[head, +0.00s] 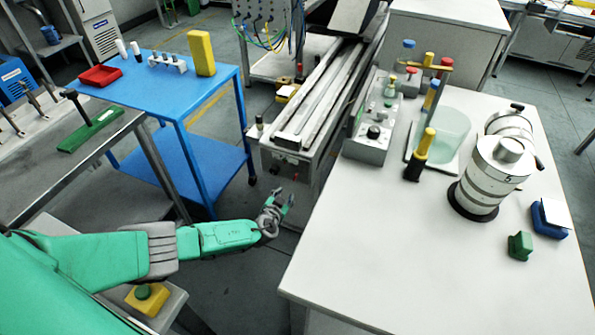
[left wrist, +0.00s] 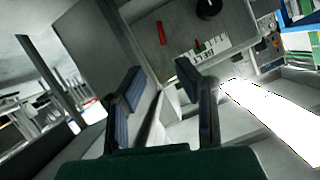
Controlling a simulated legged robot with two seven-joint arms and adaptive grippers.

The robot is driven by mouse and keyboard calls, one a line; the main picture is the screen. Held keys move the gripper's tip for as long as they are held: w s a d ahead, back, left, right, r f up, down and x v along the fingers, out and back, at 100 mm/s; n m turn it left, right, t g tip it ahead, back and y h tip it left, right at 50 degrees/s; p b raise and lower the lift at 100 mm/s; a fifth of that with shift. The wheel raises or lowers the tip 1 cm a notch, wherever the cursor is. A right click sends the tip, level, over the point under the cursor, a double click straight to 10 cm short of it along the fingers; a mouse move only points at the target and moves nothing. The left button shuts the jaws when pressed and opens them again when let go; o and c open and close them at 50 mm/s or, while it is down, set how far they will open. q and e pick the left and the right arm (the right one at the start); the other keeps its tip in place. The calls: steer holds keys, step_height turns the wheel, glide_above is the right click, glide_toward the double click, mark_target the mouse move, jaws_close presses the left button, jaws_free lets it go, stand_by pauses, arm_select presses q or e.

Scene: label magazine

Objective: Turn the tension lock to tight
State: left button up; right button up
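My left gripper (head: 285,197) is open and empty in the head view, in front of and below the near end of the conveyor (head: 290,158). In the left wrist view its two fingers stand apart (left wrist: 158,68). Beyond them is a grey panel with a red bar-shaped handle (left wrist: 161,32), a black round knob (left wrist: 208,8) and a white label with partly readable lettering (left wrist: 203,54). A small red and green mark shows at the label. I cannot tell for sure which part is the tension lock, or its setting. The gripper touches none of them.
A white table (head: 400,260) on the right holds a control box (head: 370,135), a clear beaker (head: 447,128) and a metal cylinder (head: 492,175). A blue cart (head: 150,80) stands left of the conveyor.

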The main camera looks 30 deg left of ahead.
arm_select(q)
steer(key=b, duration=0.6)
glide_toward(295, 178)
steer(key=f+x, duration=0.1)
steer(key=x, duration=0.2)
steer(key=b+x, duration=0.6)
steer(key=shift+s+a+b, duration=0.1)
steer(key=shift+a+b, duration=0.1)
steer(key=shift+b, duration=0.15)
steer(key=shift+w+d+r+b, duration=0.1)
steer(key=shift+w+d+b, duration=0.1)
steer(key=shift+w+b, duration=0.6)
steer(key=shift+a, duration=0.15)
jaws_close()
